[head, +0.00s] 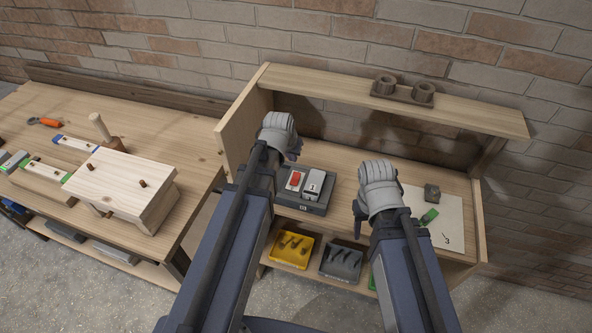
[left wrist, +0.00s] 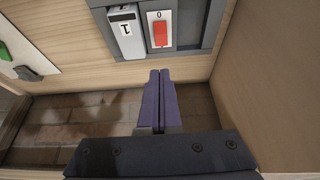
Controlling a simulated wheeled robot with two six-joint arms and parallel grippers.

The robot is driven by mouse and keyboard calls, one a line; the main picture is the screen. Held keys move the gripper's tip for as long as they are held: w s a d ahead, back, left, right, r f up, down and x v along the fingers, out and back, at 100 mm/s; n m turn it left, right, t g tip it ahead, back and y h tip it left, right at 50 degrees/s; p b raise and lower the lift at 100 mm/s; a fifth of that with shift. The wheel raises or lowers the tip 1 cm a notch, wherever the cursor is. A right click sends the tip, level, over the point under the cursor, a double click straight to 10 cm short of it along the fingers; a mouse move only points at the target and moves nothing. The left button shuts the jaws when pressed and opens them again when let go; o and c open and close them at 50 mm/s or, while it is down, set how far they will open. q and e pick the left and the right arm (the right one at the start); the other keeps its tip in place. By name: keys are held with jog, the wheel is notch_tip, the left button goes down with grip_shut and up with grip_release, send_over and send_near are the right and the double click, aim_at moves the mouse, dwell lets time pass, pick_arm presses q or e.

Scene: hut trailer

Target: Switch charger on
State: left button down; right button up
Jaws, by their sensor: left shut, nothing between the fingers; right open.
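A dark grey charger unit (head: 316,206) sits on the shelf of the wooden hutch. It carries a red switch (head: 295,180) on a white plate and a light grey block marked 1 (head: 313,184). The left wrist view shows the red switch (left wrist: 160,32) beside a 0 mark, with the grey block (left wrist: 126,32) to its left. My left gripper (left wrist: 160,73) is shut and empty, its fingertips just short of the red switch's plate in the picture. Whether they touch it I cannot tell. My right gripper (head: 362,215) is open and empty, right of the charger.
A white sheet (head: 448,214) with a green piece (head: 429,216) and a dark block (head: 432,193) lies to the right. Yellow (head: 290,263) and dark (head: 341,275) bins stand below. The hutch's left side panel is close to my left gripper.

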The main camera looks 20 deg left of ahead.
aim_at(298, 175)
pick_arm(q)
jog(key=shift+f, duration=0.15)
jog(key=b+x, duration=1.2)
jog(key=x, duration=0.1)
jog(key=shift+w+f+b, duration=0.1)
jog(key=shift+f+b, duration=0.15)
jog(key=shift+b, duration=0.05)
jog(key=shift+f, duration=0.1)
jog(key=shift+w, duration=0.1)
jog(key=shift+w+f+g, duration=0.2)
jog(key=shift+w+g, duration=0.3)
jog(key=shift+w, duration=0.05)
jog(key=shift+s+f, duration=0.15)
jog(key=shift+s, duration=0.35)
